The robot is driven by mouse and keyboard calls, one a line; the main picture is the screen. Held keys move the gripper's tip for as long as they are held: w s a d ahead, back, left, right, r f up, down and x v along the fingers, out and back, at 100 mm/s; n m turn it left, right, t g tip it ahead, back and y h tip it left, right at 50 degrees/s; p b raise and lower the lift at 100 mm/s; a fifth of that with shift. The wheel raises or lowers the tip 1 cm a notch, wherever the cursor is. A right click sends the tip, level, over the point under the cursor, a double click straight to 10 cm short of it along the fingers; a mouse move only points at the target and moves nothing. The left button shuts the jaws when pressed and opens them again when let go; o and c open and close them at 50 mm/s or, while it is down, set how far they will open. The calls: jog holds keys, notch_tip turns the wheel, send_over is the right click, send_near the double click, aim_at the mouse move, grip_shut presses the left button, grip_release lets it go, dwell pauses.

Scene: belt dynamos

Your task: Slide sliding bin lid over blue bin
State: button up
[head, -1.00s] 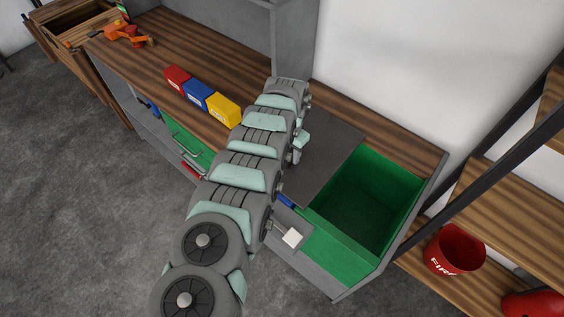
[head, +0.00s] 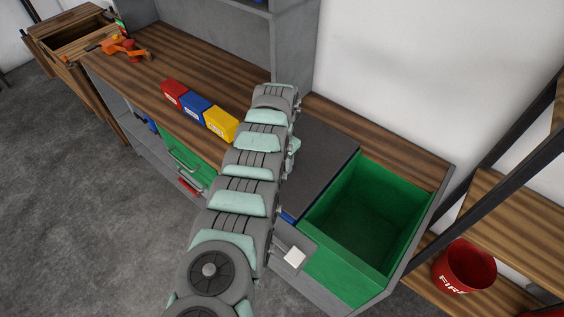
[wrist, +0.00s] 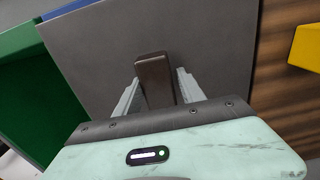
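The sliding bin lid (head: 328,150) is a flat dark grey panel to the left of the open green bin in the head view. It fills much of the wrist view (wrist: 95,50). A brown bar handle (wrist: 155,78) stands on it. My gripper (wrist: 158,76) has one finger on each side of this handle, the fingertips close against it. My arm hides the gripper in the head view. The blue bin (head: 288,217) shows only as a small blue strip below the lid's front edge; blue also shows at the wrist view's top left (wrist: 85,7).
The green bin (head: 421,231) is open at the right of the lid. A red fire bucket (head: 465,268) is on the shelf at right.

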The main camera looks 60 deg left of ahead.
jog(key=o, duration=0.3)
notch_tip(320, 180, up, 11)
jog(key=p, duration=0.3)
dwell(0.3)
jog(key=shift+f, duration=0.1)
dwell(0.3)
